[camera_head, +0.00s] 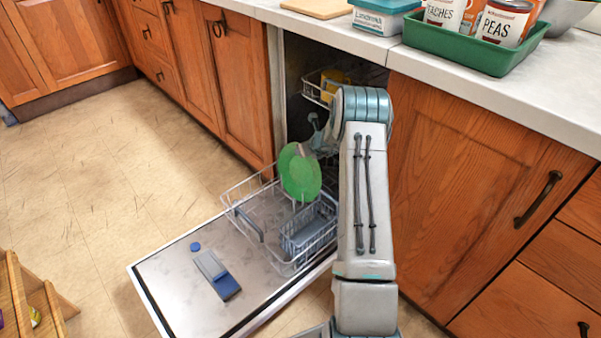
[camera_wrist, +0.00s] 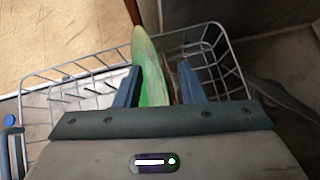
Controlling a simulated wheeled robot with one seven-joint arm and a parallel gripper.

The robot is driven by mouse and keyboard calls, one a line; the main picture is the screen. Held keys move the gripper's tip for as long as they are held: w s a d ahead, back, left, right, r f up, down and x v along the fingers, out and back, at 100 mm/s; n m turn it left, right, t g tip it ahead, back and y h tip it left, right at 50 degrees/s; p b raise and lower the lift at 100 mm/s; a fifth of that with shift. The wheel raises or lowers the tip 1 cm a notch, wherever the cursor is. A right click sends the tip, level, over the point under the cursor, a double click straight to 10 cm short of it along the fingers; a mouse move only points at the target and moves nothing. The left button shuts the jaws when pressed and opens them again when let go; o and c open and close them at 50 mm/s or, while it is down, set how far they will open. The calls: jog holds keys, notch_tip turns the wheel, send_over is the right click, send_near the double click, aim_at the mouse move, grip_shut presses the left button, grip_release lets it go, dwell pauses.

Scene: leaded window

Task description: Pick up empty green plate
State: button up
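The green plate (camera_head: 301,178) stands on edge in the lower dishwasher rack (camera_head: 240,208). A second green edge shows behind it in the head view; I cannot tell if it is another plate. No food shows on the visible green surface. My gripper (camera_wrist: 160,86) points down over the rack in the wrist view. Its two dark blue fingers are apart, with the plate (camera_wrist: 150,65) upright between them, nearer the left finger. A gap shows on the right side, and I cannot tell if the left finger touches. In the head view the gripper is partly hidden beside my arm.
The dishwasher door (camera_head: 165,280) is folded down, with the rack pulled out over it. A grey cutlery basket (camera_head: 309,230) sits in the rack. An upper rack (camera_head: 318,92) holds something yellow. A green tray (camera_head: 470,52) with cans stands on the counter.

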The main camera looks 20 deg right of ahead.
grip_shut()
jog(key=shift+s+a+f, duration=0.1)
jog(key=shift+s+f, duration=0.05)
jog(key=shift+f, duration=0.05)
dwell(1.1)
